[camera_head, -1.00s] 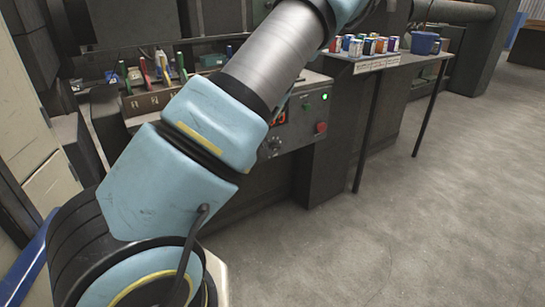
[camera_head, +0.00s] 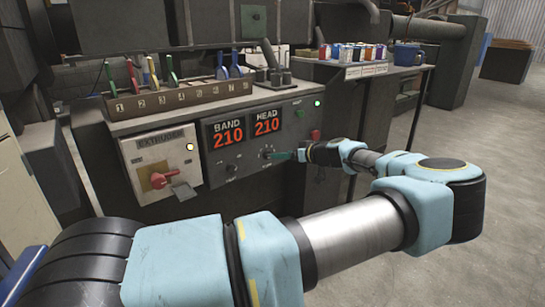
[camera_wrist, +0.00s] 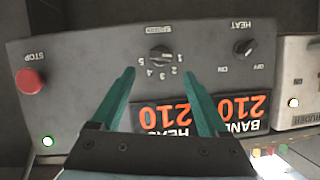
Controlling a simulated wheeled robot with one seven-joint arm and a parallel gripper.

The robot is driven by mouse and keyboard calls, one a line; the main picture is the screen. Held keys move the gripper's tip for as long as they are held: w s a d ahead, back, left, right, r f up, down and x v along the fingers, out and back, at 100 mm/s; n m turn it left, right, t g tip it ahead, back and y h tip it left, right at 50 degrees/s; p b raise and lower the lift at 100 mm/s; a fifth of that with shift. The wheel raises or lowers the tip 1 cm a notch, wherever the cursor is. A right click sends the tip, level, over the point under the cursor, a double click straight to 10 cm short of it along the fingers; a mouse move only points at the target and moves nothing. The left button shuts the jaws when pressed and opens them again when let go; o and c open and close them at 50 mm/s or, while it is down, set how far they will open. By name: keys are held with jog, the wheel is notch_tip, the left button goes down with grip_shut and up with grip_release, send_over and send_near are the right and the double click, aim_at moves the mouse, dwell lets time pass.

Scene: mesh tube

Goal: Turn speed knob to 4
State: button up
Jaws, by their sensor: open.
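The speed knob (camera_wrist: 160,57) is a small dark knob on the grey control panel (camera_wrist: 90,60), with a dial numbered 1 to 5. In the wrist view the panel appears upside down. I cannot tell which number the knob points to. In the head view the speed knob (camera_head: 267,153) is small, just left of my gripper's tips. My gripper (camera_wrist: 158,70) is open, with its green fingers either side of the dial's numbers and nothing between them. In the head view my gripper (camera_head: 275,156) reaches the panel from the right. I cannot tell whether it touches.
The heat knob (camera_wrist: 245,47) sits beside the speed knob. The panel also has a red stop button (camera_wrist: 29,81) and displays reading 210 (camera_head: 228,136). An extruder box with a red switch (camera_head: 160,179) stands left. A side table with cans (camera_head: 347,52) stands behind right.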

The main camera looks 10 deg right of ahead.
aim_at(269, 156)
jog(key=x, duration=0.6)
jog(key=shift+w+a+f, duration=0.15)
jog(key=shift+w+a, duration=0.1)
jog(key=shift+w, duration=0.05)
grip_shut()
dwell(0.4)
